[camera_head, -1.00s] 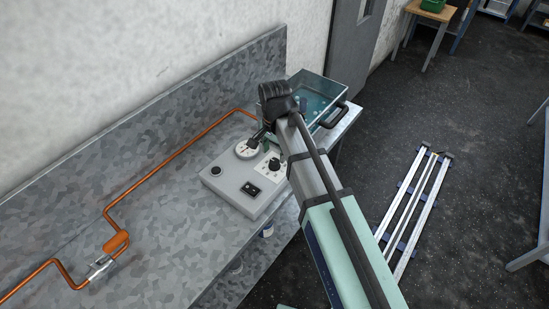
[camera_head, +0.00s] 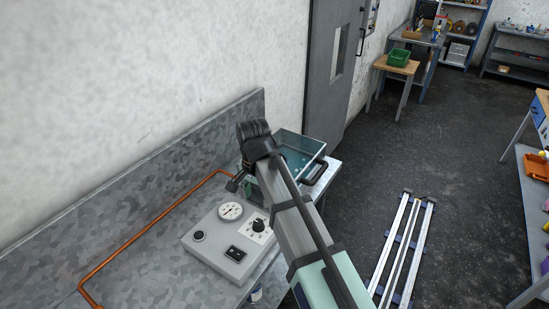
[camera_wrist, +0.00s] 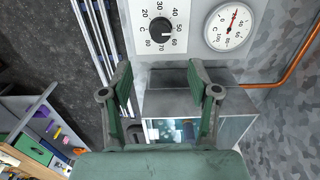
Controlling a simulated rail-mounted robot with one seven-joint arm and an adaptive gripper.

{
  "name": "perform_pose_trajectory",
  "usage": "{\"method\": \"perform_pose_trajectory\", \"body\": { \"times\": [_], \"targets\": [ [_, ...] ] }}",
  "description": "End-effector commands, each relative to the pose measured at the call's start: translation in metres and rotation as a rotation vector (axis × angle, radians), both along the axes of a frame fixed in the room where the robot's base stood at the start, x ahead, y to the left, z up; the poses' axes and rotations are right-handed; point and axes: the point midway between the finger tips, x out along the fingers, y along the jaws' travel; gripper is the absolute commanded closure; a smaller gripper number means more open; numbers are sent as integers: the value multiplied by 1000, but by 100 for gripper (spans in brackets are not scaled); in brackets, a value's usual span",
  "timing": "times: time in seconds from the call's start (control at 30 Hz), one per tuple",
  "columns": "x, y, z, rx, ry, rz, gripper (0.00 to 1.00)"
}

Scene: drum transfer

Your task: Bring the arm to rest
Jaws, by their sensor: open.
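My gripper (camera_wrist: 160,98) is open in the wrist view, with its two green-padded fingers apart and nothing between them. In the head view my gripper (camera_head: 238,183) hangs over the metal bench, just behind the grey control box (camera_head: 226,240). The box carries a round dial gauge (camera_head: 231,211) and a black knob (camera_head: 258,225); the gauge (camera_wrist: 234,26) and knob (camera_wrist: 161,29) also show in the wrist view. A clear-walled bath (camera_head: 300,155) with bluish contents stands beyond my gripper, partly hidden by my arm.
A copper pipe (camera_head: 148,231) runs along the bench (camera_head: 140,262). Rails (camera_head: 402,245) lie on the dark floor at the right. A small table (camera_head: 394,67) holds a green crate (camera_head: 399,57) at the back, near a grey door (camera_head: 335,70). Open floor lies between.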

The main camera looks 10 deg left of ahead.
Motion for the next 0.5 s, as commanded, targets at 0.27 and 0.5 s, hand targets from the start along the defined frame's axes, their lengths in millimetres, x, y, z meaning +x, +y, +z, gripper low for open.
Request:
{"method": "perform_pose_trajectory", "body": {
  "times": [0.27,0.5],
  "targets": [
    [12,-47,-47,-2,3,36,39],
    [18,-156,-146,0,4,138,39]
  ]
}}
